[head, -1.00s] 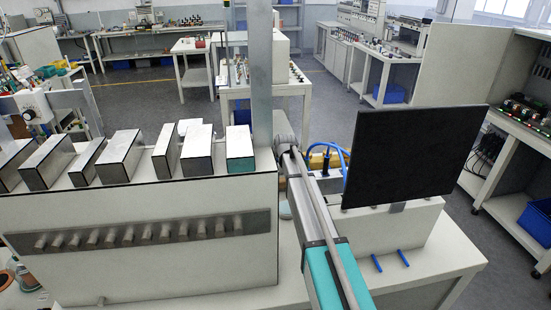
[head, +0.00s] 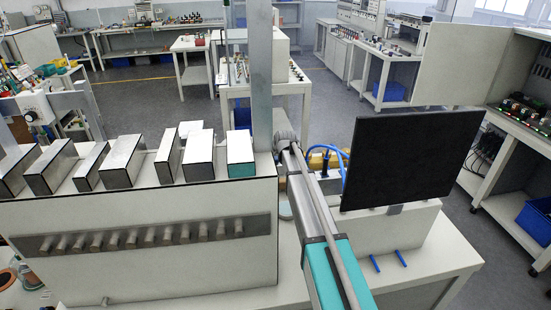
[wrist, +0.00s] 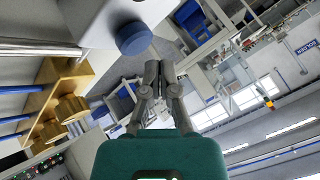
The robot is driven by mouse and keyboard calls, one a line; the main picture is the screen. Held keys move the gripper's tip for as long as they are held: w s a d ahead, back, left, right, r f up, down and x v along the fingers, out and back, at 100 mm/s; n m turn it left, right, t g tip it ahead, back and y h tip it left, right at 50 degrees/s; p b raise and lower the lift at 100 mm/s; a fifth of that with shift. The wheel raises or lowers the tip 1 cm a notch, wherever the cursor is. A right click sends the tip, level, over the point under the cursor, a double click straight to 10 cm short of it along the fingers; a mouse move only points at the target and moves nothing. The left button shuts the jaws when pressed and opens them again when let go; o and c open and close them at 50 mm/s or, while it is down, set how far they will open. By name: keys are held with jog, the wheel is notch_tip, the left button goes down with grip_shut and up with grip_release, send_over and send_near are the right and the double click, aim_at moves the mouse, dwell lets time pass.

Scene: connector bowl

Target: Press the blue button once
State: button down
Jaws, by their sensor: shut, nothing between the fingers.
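The blue button (wrist: 134,38) is a round, short cap on the face of a pale grey box (wrist: 100,18). It shows at the top of the wrist view, just left of centre. My gripper (wrist: 152,68) is shut and empty, with its fingertips together. In that view the tips are just below and right of the button, with a small gap in the picture. I cannot tell the distance in depth. In the head view my arm reaches away from the camera; the fingers and the button cannot be made out there.
A black panel (head: 396,160) stands right of my arm in the head view. A white cabinet with a row of knobs (head: 140,236) and an upright metal post (head: 262,75) are at its left. Yellow blocks with blue rods (wrist: 60,100) are left of my gripper in the wrist view.

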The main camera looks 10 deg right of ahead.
jog(key=shift+r+p, duration=2.15)
jog(key=shift+r, duration=0.2)
jog(key=s+f+n+g, duration=0.1)
jog(key=s, duration=0.6)
jog(key=s+f+n+g, duration=0.1)
jog(key=s+f+g, duration=0.1)
jog(key=s, duration=0.6)
jog(key=s+f+n+g, duration=0.1)
jog(key=s+n, duration=0.1)
jog(key=s, duration=0.6)
jog(key=shift+s+a+f+g, duration=0.15)
jog(key=shift+s+a+g, duration=0.05)
jog(key=shift+s+g, duration=0.1)
jog(key=s+n+g, duration=0.1)
jog(key=s, duration=0.6)
jog(key=s+f+n+g, duration=0.1)
jog(key=s+g, duration=0.1)
jog(key=s, duration=0.5)
jog(key=s+n+g+h, duration=0.1)
jog(key=s, duration=0.6)
jog(key=shift+s+d+f+n+g, duration=0.2)
jog(key=shift+s+n+g, duration=0.1)
jog(key=shift+n, duration=0.1)
